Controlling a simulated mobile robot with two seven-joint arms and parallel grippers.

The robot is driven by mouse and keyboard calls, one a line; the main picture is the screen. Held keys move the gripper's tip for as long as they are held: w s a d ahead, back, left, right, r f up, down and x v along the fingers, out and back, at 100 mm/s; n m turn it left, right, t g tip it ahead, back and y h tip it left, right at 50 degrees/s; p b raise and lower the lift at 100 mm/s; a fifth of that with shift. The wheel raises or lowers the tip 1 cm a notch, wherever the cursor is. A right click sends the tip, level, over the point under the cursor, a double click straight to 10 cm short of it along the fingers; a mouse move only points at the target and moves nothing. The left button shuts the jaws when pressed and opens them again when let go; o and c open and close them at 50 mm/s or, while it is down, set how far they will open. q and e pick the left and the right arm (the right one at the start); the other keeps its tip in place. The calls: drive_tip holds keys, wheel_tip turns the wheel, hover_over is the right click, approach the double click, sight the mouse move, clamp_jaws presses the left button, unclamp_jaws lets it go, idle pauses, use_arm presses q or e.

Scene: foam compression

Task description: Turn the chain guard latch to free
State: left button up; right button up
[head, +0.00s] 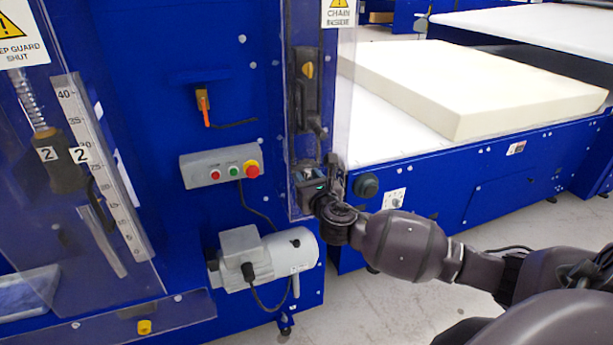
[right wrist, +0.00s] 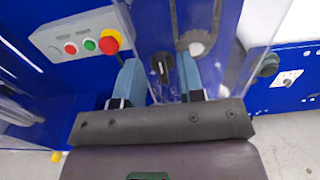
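The clear chain guard (head: 342,100) stands upright on the blue machine, with a yellow warning sign (head: 339,13) at its top. In the right wrist view, a small black knob (right wrist: 161,68), which looks like the latch, lies between the fingertips of my right gripper (right wrist: 162,80). The two blue-grey fingers are apart, with a gap visible on each side of the knob. In the head view, my right gripper (head: 318,190) is at the lower end of the guard and hides the knob. My left gripper is not in view.
A grey control box (head: 220,163) with red, green and larger red buttons is left of the gripper. A grey motor (head: 265,258) sits below. A cream foam block (head: 480,85) lies on the white bed at right. A black round knob (head: 367,186) is close by.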

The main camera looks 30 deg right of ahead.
drive_tip(key=shift+w+d, duration=0.15)
drive_tip(key=shift+w, duration=0.4)
clamp_jaws()
